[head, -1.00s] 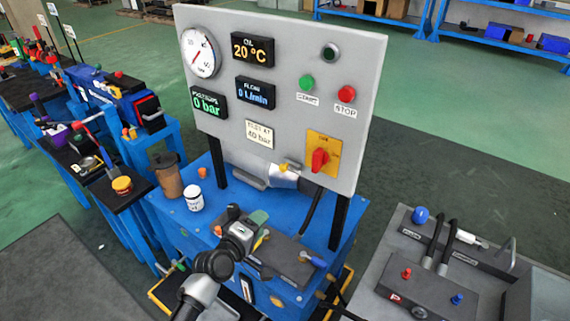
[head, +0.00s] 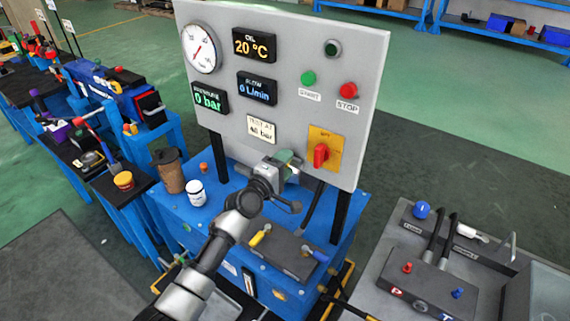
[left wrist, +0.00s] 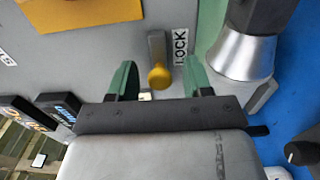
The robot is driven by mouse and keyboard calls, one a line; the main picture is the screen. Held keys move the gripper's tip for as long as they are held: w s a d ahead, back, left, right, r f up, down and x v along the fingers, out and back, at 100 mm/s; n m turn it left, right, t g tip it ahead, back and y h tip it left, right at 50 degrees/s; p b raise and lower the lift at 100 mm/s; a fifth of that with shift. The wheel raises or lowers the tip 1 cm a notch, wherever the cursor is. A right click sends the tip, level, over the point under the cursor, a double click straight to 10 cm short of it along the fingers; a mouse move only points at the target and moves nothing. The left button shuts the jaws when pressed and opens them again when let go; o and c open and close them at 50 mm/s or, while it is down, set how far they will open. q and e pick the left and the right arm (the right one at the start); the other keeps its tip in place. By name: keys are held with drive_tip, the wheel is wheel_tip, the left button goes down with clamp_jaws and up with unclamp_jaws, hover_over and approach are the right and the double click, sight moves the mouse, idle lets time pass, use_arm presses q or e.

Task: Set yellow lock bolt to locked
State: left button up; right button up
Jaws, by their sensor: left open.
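The yellow lock bolt shows in the left wrist view as a yellow round knob (left wrist: 160,77) on a short grey bar, on the grey panel beside a white LOCK label (left wrist: 181,47). My left gripper (left wrist: 158,80) is open, with one green finger on each side of the knob. Gaps show between the knob and both fingers. In the head view my left gripper (head: 290,162) is at the lower edge of the upright grey panel (head: 215,138) and hides the bolt. My right gripper is not in view.
A red rotary switch (head: 320,155) on a yellow plate is just right of my left gripper. A brown cup (head: 170,172) and a white cup (head: 195,193) stand on the blue bench. A grey block with yellow and blue levers (head: 275,255) lies below my arm.

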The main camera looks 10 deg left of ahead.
use_arm(q)
drive_tip(key=shift+w, duration=0.15)
drive_tip(key=shift+c, duration=0.3)
clamp_jaws()
drive_tip(key=shift+d, duration=0.1)
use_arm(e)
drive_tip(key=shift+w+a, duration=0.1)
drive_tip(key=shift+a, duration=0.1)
